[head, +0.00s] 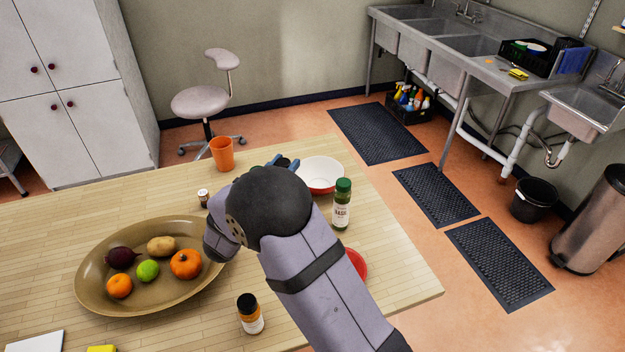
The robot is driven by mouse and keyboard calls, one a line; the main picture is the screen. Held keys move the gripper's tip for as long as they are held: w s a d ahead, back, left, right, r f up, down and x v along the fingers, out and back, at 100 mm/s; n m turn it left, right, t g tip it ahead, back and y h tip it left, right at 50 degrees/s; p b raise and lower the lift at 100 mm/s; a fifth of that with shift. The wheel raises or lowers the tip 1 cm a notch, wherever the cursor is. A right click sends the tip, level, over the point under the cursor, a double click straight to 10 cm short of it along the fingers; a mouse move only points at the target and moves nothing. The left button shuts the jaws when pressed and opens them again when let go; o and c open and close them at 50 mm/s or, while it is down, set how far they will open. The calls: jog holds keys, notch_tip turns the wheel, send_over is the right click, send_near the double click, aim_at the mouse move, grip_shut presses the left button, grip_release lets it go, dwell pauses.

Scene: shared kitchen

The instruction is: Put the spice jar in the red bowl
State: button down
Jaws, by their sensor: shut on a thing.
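My gripper (282,161) is mostly hidden behind my own wrist; its blue fingertips show just left of the bowl. It is shut on a dark-topped thing (284,162), of which only a little shows, so I cannot tell whether it is a spice jar. A bowl, red outside and white inside (322,171), stands near the table's far edge, partly behind my wrist. A green-lidded jar labelled basil (342,208) stands upright right of my arm. A black-lidded jar with an orange label (250,315) stands at the front.
An oval brown platter (95,290) holds fruit and vegetables at left. An orange cup (222,153) and a small dark-lidded shaker (203,198) stand behind it. A red dish (360,264) is partly hidden by my arm. Bare wooden table (395,275) lies at right.

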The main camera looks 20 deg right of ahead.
jog(key=w+d+r+n+t+y+b, duration=0.1)
jog(key=w+d+r+b, duration=0.1)
jog(key=w+d+b, duration=0.85)
notch_tip(320, 180, down, 10)
jog(key=s+d+p, duration=0.1)
jog(key=d+p, duration=0.1)
jog(key=p, duration=0.2)
jog(key=shift+s+p, duration=0.3)
jog(key=shift+p, duration=0.1)
jog(key=shift+d, duration=0.1)
jog(key=shift+f, duration=0.1)
jog(key=c, duration=1.4)
grip_release()
jog(key=shift+o, duration=0.2)
